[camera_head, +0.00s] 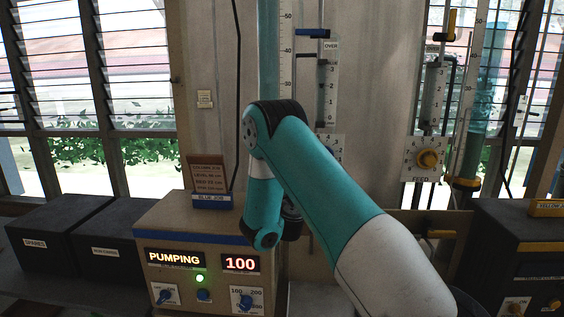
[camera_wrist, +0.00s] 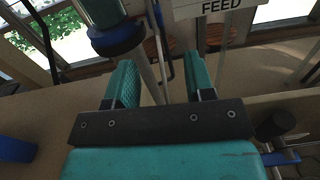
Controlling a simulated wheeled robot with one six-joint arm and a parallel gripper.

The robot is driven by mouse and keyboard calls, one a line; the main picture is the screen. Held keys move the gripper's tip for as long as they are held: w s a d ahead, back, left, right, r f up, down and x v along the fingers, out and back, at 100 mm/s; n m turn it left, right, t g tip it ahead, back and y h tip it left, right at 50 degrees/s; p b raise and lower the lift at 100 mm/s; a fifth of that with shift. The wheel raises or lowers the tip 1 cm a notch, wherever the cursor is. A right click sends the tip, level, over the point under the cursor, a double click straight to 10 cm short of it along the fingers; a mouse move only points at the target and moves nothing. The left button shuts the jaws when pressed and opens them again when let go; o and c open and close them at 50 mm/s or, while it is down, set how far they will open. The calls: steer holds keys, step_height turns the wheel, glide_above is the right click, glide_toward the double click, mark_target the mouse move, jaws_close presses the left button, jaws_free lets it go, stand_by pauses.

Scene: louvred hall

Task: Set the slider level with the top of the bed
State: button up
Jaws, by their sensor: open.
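A clear teal column (camera_head: 268,45) stands behind my arm, with a white scale (camera_head: 286,50) marked 50, 40 and 30 beside it. A blue handle (camera_head: 313,33) sits high on a rod next to the OVER plate (camera_head: 330,46); I cannot tell whether this is the slider. The top of the bed cannot be made out, and my arm hides the lower column. In the wrist view my gripper (camera_wrist: 160,75) is open, its teal fingers apart, with a grey rod showing beyond the gap. The column's dark blue collar (camera_wrist: 118,42) is at the upper left.
A tan pump box (camera_head: 205,270) reads PUMPING and 100, with a green light lit. A BLUE JOB card (camera_head: 208,175) stands on it. Black boxes (camera_head: 62,240) are left. A second column (camera_head: 485,85) with yellow fittings and a FEED dial (camera_head: 427,159) is right.

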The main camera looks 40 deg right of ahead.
steer(key=shift+w+d+r+n, duration=0.1)
steer(key=shift+w+r+n, duration=0.05)
steer(key=shift+w+n, duration=0.2)
steer(key=p+x, duration=0.9)
steer(key=p, duration=0.2)
steer(key=shift+w+d, duration=0.2)
steer(key=shift+w, duration=0.1)
jaws_close()
stand_by(0.9)
